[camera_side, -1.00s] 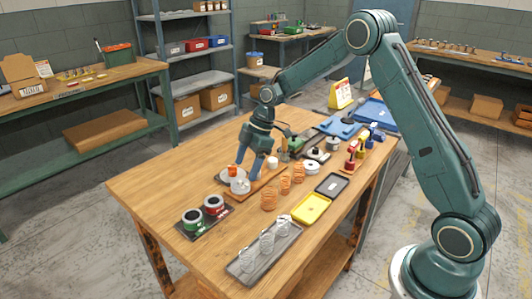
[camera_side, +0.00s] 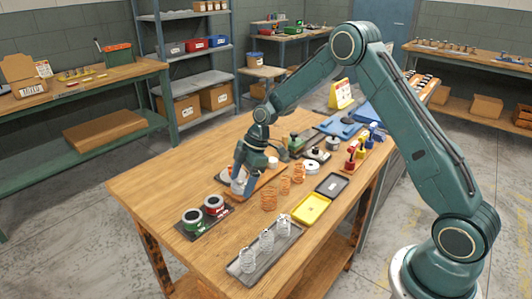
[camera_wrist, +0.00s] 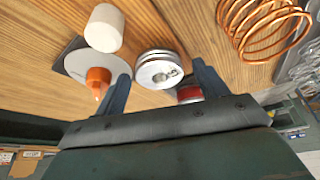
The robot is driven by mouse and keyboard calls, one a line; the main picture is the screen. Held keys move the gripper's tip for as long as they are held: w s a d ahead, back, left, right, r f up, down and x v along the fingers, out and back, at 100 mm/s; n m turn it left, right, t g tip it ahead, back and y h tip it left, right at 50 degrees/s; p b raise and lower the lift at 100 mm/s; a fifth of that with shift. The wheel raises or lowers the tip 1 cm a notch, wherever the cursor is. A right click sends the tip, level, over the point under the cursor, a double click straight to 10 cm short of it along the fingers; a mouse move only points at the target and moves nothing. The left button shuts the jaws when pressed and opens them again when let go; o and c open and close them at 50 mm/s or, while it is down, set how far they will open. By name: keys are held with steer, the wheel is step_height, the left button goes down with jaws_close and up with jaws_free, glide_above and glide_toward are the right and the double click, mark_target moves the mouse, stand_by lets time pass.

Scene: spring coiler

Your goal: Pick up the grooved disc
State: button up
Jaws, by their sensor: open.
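The grooved disc (camera_wrist: 158,70) is a silvery metal wheel with a groove around its rim and a small hub on its face. In the wrist view it lies between the two blue-grey fingers of my gripper (camera_wrist: 163,88), which are open with a gap on both sides. In the side view my gripper (camera_side: 244,183) is low over the board at the table's middle, and its fingers largely hide the disc. Whether a finger touches the disc cannot be told.
A white cylinder (camera_wrist: 104,28) and a plate with an orange tip (camera_wrist: 97,68) stand close beside the left finger. Copper springs (camera_side: 269,198) stand right of my gripper. Wire spools (camera_side: 192,219) sit front left. The table's left side (camera_side: 145,185) is clear.

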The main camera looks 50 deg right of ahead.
steer(key=c, duration=1.3)
steer(key=shift+r, duration=0.15)
steer(key=shift+c, duration=0.2)
step_height(320, 180, up, 20)
stand_by(0.3)
